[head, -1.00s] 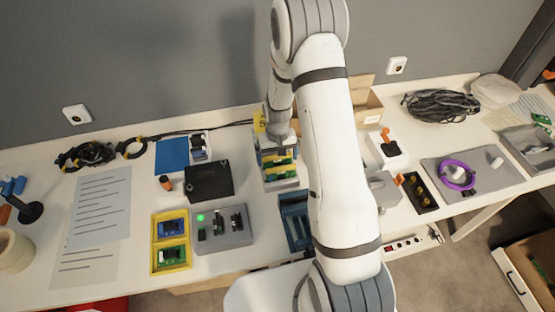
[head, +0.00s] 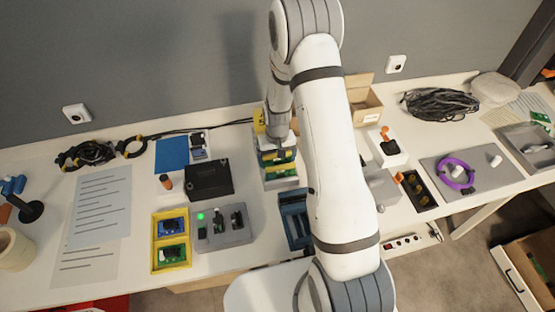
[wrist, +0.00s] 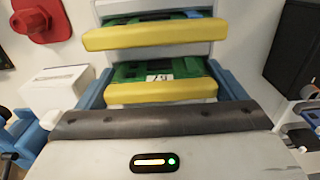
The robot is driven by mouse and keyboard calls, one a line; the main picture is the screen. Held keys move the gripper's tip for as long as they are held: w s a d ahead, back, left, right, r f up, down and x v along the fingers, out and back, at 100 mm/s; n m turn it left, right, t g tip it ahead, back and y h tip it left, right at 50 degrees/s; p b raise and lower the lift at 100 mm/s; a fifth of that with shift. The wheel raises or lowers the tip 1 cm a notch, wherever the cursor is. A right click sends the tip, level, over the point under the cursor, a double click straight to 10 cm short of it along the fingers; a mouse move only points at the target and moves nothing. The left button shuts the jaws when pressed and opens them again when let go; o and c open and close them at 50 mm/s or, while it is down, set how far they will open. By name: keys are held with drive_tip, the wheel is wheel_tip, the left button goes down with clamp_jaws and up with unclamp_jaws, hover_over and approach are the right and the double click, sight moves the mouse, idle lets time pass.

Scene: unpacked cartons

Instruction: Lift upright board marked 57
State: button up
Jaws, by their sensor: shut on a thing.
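A green board with a yellow front edge (wrist: 162,91) sits between my gripper's two blue fingers in the wrist view. A small white label (wrist: 159,78) on it carries dark marks that look like 57, not clearly readable. A second green board with a yellow edge (wrist: 155,34) is parallel beyond it, in a pale rack (wrist: 220,47). In the head view my gripper (head: 274,153) is shut at the boards above the white rack (head: 281,184). The finger contact is too small there to make out.
A black box (head: 208,181) and a grey fixture with a green light (head: 222,228) are left of the rack. A yellow tray with boards (head: 171,258) is at front left. A blue bin (head: 294,222) is in front, partly behind my arm.

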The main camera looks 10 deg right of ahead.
drive_tip(key=shift+r, duration=0.1)
wheel_tip(320, 180, up, 10)
drive_tip(key=shift+f+b, duration=0.1)
drive_tip(key=shift+b, duration=0.9)
